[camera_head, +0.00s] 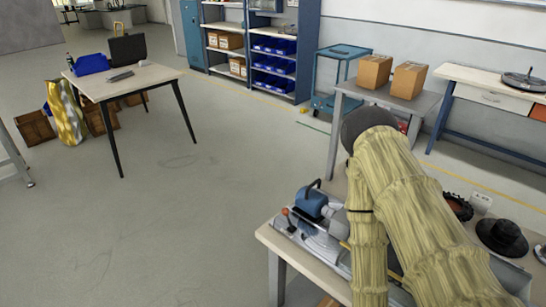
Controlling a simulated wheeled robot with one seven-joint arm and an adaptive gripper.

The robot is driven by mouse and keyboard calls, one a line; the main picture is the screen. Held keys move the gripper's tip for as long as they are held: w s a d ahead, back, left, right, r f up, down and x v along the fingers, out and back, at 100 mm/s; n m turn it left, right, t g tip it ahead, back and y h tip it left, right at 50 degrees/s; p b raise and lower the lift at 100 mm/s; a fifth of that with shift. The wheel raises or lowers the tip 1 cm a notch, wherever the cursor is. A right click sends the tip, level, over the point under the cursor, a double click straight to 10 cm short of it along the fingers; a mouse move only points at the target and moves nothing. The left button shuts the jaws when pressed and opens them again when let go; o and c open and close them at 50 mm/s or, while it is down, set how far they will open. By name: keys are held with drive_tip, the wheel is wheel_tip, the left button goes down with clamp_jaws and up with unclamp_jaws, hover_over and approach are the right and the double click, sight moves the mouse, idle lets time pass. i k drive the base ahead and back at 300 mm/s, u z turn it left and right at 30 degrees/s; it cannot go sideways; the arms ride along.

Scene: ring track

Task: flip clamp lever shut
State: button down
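A grey metal fixture (318,240) lies on the near workbench, partly hidden by my arm. A short lever with an orange-red knob (285,212) stands up at its left end; it looks like the clamp lever, but it is too small to tell its exact angle. A blue device (311,201) with a dark handle sits just behind and to the right of the knob. My arm, in a yellowish ribbed sleeve, reaches across the bench to the right of these. My gripper is not visible.
The near workbench (268,236) also bears a black round part (502,236) on the right. Behind it a grey table (415,103) holds two cardboard boxes (375,71). A table (150,75) with a blue bin stands at left. The floor between is clear.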

sight(285, 212)
drive_tip(key=u, duration=2.35)
drive_tip(key=k, duration=0.65)
drive_tip(key=z, duration=1.6)
